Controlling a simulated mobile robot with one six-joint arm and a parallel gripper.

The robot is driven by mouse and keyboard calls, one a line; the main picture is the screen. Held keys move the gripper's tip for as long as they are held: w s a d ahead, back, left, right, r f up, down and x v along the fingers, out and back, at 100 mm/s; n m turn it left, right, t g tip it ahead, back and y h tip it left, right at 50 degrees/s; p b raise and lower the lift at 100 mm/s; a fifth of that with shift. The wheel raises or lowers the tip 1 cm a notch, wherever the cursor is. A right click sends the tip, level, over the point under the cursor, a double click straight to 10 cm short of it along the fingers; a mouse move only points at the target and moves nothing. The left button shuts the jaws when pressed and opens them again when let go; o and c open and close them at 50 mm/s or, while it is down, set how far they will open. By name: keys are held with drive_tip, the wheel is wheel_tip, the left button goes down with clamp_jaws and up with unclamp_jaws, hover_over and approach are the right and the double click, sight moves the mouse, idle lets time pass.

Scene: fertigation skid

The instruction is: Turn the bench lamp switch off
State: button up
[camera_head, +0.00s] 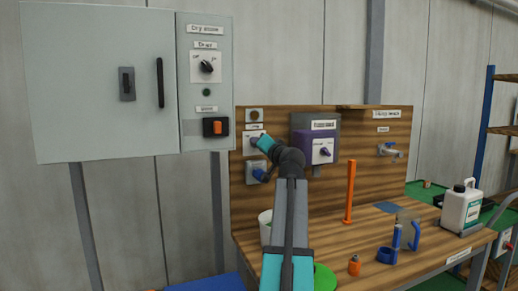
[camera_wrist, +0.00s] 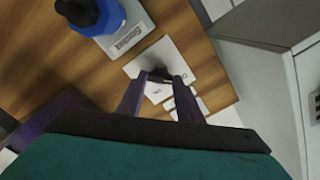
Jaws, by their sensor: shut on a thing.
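The lamp switch is a white plate (camera_wrist: 180,62) with a small dark knob (camera_wrist: 160,73) on the wooden backboard. My gripper (camera_wrist: 161,79) has its two purple fingers around the knob, shut on it. The knob's exact angle is hard to tell, and the plate's lettering is too small to read. In the head view the switch plate (camera_head: 252,144) shows in part at the left of the board. My teal wrist and arm reach up to it there and hide the knob and fingertips.
A blue plug (camera_wrist: 92,12) on a grey plate sits close by the switch; it also shows in the head view (camera_head: 260,175). The grey cabinet (camera_head: 95,80) stands close on the left. A purple switch box (camera_head: 318,148) and an orange post (camera_head: 350,190) are to the right.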

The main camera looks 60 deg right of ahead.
drive_tip(key=o, duration=1.1)
drive_tip(key=shift+s+a, duration=0.1)
drive_tip(key=shift+v, duration=6.75)
drive_tip(key=shift+s, duration=0.15)
